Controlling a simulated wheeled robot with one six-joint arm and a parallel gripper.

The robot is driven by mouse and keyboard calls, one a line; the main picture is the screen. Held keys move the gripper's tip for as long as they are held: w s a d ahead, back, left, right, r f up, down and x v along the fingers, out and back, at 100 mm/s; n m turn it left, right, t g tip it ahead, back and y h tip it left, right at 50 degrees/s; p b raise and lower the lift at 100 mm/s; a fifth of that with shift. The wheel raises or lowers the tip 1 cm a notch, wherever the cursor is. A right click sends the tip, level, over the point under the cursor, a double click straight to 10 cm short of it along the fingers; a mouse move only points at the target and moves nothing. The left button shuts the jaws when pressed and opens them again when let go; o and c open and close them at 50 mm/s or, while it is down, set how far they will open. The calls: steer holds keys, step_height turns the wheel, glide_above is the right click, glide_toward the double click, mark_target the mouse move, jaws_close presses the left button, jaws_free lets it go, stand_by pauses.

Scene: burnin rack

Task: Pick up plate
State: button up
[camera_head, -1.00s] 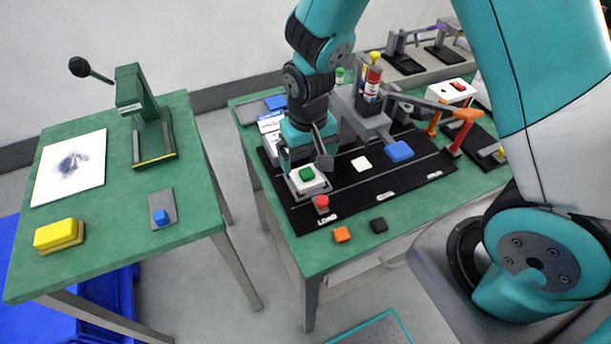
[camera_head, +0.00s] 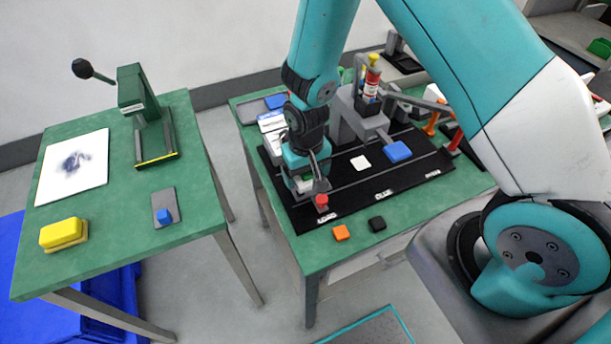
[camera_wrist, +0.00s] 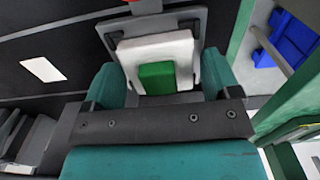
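A white square plate (camera_wrist: 184,50) with a green block (camera_wrist: 157,77) on it sits on a grey holder (camera_wrist: 140,22) in the wrist view. In the head view the green block (camera_head: 307,178) shows only in part, at the left end of the black mat; my gripper hides most of the plate. My gripper (camera_wrist: 162,75) is lowered over the plate, its teal fingers spread on either side. I cannot tell whether the fingers touch the plate's sides.
A red button (camera_head: 321,201) stands close in front of my gripper on the black mat (camera_head: 350,190). A white square (camera_head: 360,163) and a blue block (camera_head: 398,151) lie to the right. Orange (camera_head: 341,232) and black (camera_head: 377,224) blocks lie at the green table's front edge.

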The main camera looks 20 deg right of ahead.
steer(key=c, duration=0.7)
steer(key=shift+o, duration=0.2)
steer(key=shift+r, duration=0.15)
